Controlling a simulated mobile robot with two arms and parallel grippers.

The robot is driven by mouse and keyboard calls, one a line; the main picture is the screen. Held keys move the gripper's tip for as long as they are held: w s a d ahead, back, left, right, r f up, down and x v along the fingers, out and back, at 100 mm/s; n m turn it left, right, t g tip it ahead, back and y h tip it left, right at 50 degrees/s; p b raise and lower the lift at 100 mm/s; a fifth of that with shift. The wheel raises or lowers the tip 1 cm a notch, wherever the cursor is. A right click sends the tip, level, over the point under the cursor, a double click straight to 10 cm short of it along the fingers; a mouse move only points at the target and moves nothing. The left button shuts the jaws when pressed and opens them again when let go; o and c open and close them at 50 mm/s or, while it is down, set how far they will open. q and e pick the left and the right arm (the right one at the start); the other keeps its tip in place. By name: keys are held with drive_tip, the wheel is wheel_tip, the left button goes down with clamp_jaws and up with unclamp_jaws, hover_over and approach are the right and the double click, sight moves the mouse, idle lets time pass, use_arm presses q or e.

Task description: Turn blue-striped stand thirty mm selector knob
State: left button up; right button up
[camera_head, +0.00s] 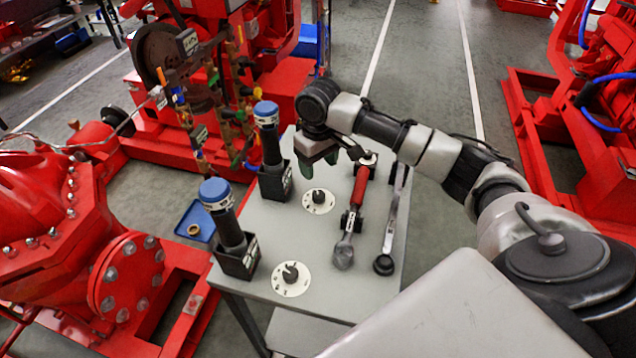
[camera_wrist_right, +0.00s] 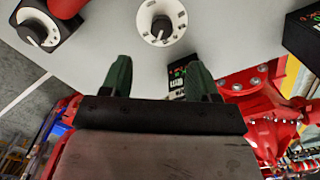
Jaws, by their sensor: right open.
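The far knob (camera_head: 318,197) is in the middle of the table, and the near knob (camera_head: 291,272) is close to the front edge. I cannot make out blue stripes or the dial sizes. My right gripper (camera_head: 318,163) is open and empty, its green fingers just behind the far dial. In the right wrist view, the right gripper (camera_wrist_right: 158,78) shows both fingers apart, with a dial and knob (camera_wrist_right: 159,29) ahead of them, not between them. My left gripper is not in view.
Two blue-capped black cylinders (camera_head: 267,135) (camera_head: 218,205) stand in black holders left of the dials. A red-handled tool (camera_head: 356,195) and a grey wrench (camera_head: 393,225) lie to the right. Red pump machinery (camera_head: 75,200) stands left of the table.

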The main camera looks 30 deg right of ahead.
hover_over(319, 194)
wheel_tip(319, 194, down, 5)
drive_tip(key=shift+s+a+r, duration=0.1)
wheel_tip(319, 194, down, 4)
drive_tip(key=shift+r, duration=0.1)
drive_tip(key=shift+f, duration=0.45)
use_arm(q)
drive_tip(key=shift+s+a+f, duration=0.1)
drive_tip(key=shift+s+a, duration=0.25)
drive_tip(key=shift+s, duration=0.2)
use_arm(e)
drive_tip(key=c, duration=0.9)
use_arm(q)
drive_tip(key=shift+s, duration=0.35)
